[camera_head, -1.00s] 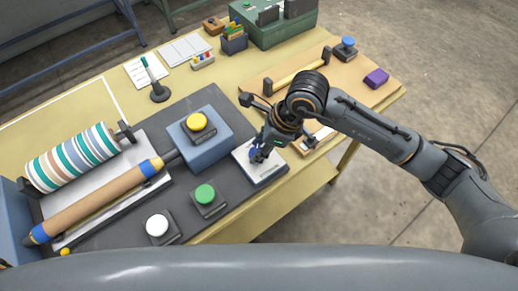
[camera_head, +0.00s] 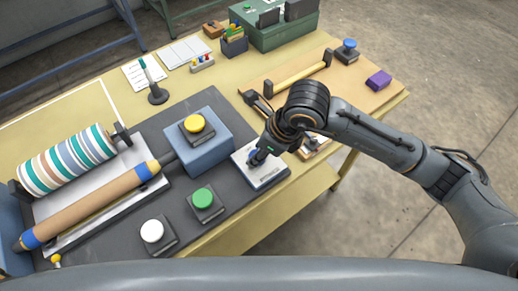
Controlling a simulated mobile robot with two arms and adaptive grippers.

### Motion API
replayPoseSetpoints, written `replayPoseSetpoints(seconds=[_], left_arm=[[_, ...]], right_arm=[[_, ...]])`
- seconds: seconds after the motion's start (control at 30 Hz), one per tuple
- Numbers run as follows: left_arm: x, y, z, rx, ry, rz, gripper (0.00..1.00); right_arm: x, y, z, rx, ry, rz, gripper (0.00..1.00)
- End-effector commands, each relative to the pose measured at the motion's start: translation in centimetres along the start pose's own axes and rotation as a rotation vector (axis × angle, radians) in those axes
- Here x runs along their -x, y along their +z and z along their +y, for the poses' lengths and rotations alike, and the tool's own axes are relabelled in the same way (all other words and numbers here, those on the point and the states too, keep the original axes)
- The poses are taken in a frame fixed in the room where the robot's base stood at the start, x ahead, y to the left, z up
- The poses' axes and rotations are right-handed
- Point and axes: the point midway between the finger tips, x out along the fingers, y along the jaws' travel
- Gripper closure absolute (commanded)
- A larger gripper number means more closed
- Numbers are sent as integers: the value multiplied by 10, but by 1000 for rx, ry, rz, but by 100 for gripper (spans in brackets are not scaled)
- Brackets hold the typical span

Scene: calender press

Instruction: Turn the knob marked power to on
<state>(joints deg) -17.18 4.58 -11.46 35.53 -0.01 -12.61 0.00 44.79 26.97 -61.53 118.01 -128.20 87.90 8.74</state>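A small box with a whitish top plate and blue-grey sides (camera_head: 268,180) sits at the right edge of the dark mat. The plate carries small dark lettering, too small to read. My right gripper (camera_head: 254,158) points down at the box's upper left part, where a bit of blue from the knob shows by the fingertips. The gripper and wrist hide most of the knob, so I cannot tell its setting or whether the fingers close on it. My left gripper is not in view.
A blue-grey block with a yellow button (camera_head: 198,123), a green button (camera_head: 203,197) and a white button (camera_head: 152,231) stand left of the box. Striped (camera_head: 67,158) and brown (camera_head: 90,205) rollers lie further left. A wooden board (camera_head: 360,88) lies behind my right arm.

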Motion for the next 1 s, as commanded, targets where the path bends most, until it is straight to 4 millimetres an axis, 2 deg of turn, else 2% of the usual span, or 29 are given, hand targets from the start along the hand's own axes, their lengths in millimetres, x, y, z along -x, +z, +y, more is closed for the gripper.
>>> replayPoseSetpoints(seconds=[0.07,0.1,0.2,0.5,0.63,0.77,1.0], left_arm=[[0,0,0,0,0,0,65],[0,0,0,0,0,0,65],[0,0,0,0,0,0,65],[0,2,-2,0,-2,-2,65],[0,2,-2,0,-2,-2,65],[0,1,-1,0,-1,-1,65],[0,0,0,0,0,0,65]], right_arm=[[0,0,-1,-2,-1,0,94],[0,0,-1,-2,-1,0,60],[0,0,-1,-2,-1,0,40],[0,0,0,0,0,0,39],[8,0,-1,0,-2,-1,39],[30,1,-1,2,-4,-3,39],[82,1,-2,1,-5,-3,39]])
